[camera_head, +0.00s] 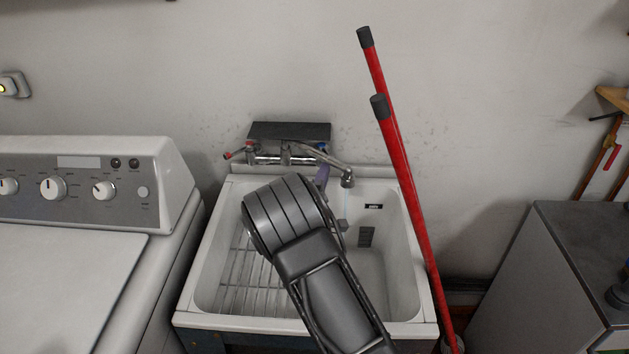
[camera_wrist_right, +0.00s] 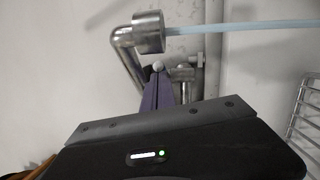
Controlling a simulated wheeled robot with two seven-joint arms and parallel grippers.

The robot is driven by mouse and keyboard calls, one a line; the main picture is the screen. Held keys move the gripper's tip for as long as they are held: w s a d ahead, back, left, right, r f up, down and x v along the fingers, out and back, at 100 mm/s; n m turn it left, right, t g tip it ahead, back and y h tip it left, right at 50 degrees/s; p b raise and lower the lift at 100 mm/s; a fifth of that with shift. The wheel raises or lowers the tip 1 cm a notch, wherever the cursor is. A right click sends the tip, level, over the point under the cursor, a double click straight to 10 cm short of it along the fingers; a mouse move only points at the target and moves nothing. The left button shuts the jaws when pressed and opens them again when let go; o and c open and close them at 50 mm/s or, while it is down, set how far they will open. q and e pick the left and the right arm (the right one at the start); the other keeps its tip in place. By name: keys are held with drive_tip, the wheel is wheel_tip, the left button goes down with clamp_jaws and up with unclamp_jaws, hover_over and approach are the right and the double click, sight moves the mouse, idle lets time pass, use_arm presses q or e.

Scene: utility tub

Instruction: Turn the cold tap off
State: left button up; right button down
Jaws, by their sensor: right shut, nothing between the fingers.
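The wall-mounted faucet (camera_head: 285,158) is above the back of the white utility tub (camera_head: 190,290). Its left handle has a red tip (camera_head: 228,155). The cold tap (camera_head: 321,147), with a blue mark, is at the right end, partly hidden. A thin pale-blue stream of water (camera_wrist_right: 250,27) runs from the spout (camera_wrist_right: 148,32), which also shows in the head view (camera_head: 347,180). My right gripper (camera_head: 322,172) reaches over the tub, its purple fingers just below the cold tap. In the wrist view the closed fingers (camera_wrist_right: 157,88) point at the faucet's metalwork; I cannot tell if they touch it. My left gripper is out of view.
A white washing machine (camera_head: 70,280) stands left of the tub. Two red poles (camera_head: 405,185) lean at the tub's right side. A grey-topped cabinet (camera_head: 570,230) is farther right. A wire rack (camera_head: 245,280) lies inside the tub's left part.

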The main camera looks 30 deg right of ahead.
drive_tip(key=shift+d, duration=0.1)
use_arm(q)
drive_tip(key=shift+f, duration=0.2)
use_arm(e)
drive_tip(key=shift+s+d, duration=0.3)
drive_tip(key=shift+d, duration=0.35)
drive_tip(key=shift+s+d, duration=0.3)
drive_tip(key=shift+d, duration=0.3)
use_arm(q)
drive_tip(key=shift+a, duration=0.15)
use_arm(e)
drive_tip(key=shift+f, duration=0.1)
